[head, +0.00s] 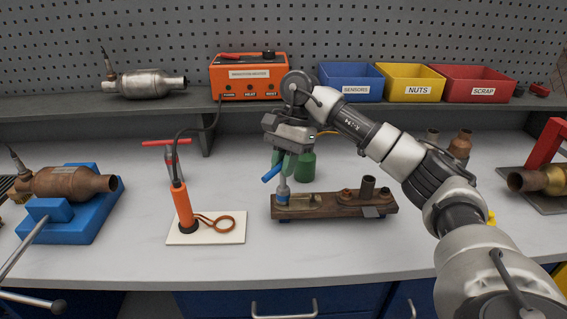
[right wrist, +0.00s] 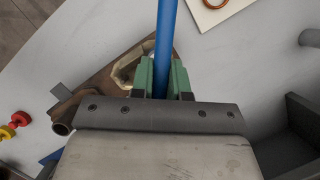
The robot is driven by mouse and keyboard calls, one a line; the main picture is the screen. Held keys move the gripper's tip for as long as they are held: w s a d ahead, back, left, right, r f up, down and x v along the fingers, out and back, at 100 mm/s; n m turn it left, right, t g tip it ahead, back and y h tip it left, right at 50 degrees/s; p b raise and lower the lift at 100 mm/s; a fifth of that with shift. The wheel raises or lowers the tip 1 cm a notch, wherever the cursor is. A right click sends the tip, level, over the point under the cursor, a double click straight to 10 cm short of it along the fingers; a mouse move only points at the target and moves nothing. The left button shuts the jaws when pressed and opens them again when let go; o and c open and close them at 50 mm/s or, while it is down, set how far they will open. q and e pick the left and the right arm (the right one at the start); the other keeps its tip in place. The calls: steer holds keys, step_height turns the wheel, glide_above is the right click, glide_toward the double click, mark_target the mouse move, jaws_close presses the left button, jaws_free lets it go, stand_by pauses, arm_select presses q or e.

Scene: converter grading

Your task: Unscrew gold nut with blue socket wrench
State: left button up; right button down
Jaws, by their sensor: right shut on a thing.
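My right gripper (head: 288,162) reaches down over the left end of a brown flanged part (head: 335,207) on the bench. Its green fingers are shut on the blue socket wrench (head: 271,173), whose blue handle slants out to the left. The wrench's socket end (head: 283,191) points down at the plate end of the part. In the right wrist view the blue handle (right wrist: 166,30) runs up between the green fingers (right wrist: 163,82). A pale, gold-toned piece (right wrist: 124,72) shows on the plate beside the fingers. I cannot make out the gold nut itself. My left gripper is not in view.
An orange tool on a white pad (head: 235,232) stands left of the part. A blue vise (head: 90,230) holds a converter (head: 70,184) farther left. The nuts bin (head: 411,82) sits on the shelf.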

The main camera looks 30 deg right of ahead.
steer(key=n+g, duration=0.1)
steer(key=n, duration=0.2)
steer(key=shift+w+h, duration=0.1)
steer(key=shift+h, duration=0.2)
steer(key=shift+r+n+p, duration=0.3)
steer(key=shift+n+p, duration=0.25)
steer(key=shift+n, duration=0.15)
steer(key=shift+n+g+h+p, duration=0.3)
steer(key=shift+n, duration=0.1)
steer(key=shift+f, duration=0.3)
